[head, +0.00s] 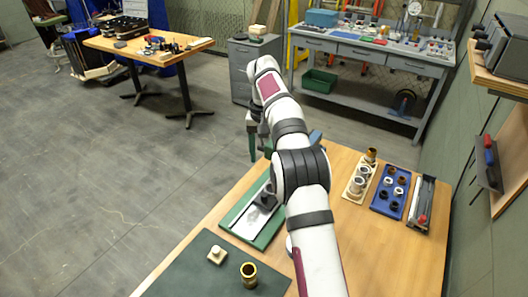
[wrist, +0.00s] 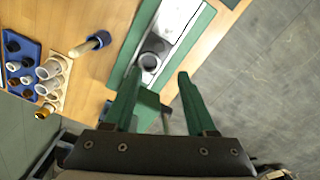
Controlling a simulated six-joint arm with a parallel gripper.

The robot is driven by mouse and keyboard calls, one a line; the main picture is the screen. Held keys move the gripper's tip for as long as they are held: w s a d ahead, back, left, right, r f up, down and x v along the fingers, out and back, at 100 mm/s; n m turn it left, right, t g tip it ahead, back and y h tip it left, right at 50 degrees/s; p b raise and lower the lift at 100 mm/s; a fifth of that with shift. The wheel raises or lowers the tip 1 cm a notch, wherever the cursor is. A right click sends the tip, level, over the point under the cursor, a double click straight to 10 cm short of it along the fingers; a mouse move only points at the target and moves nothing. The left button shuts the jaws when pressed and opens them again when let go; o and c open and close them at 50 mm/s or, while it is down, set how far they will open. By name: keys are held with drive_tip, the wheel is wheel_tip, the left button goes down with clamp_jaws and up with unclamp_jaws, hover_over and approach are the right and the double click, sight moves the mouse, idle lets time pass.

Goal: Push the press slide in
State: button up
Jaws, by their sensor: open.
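The press is a green base (head: 262,241) with a pale metal track (head: 246,222), near the table's left edge in the head view. A dark block (head: 265,201), which looks like part of the slide, sits on the track, partly hidden by my arm. In the wrist view the metal plate (wrist: 186,22) and a dark round part (wrist: 151,62) show beyond my fingers. My gripper (wrist: 160,75) is open and empty, with green fingers apart, above the press. Contact with the slide cannot be told. In the head view my gripper is partly hidden behind my arm.
A blue tray of rings (head: 389,192) and a wooden rack of cylinders (head: 361,182) stand to the right. A dark mat (head: 205,272) holds a pale block (head: 217,254) and a brass cup (head: 249,274). A blue-headed tool (wrist: 98,40) lies beside the press.

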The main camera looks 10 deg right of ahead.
drive_tip(key=shift+r, duration=0.45)
drive_tip(key=shift+s+f, duration=0.1)
drive_tip(key=n+t+h, duration=0.9)
drive_tip(key=n, duration=2.2)
approach(263, 196)
drive_tip(key=x, duration=1)
drive_tip(key=shift+w+d+f, duration=0.1)
drive_tip(key=shift+w+d, duration=0.1)
drive_tip(key=shift+w, duration=0.05)
clamp_jaws()
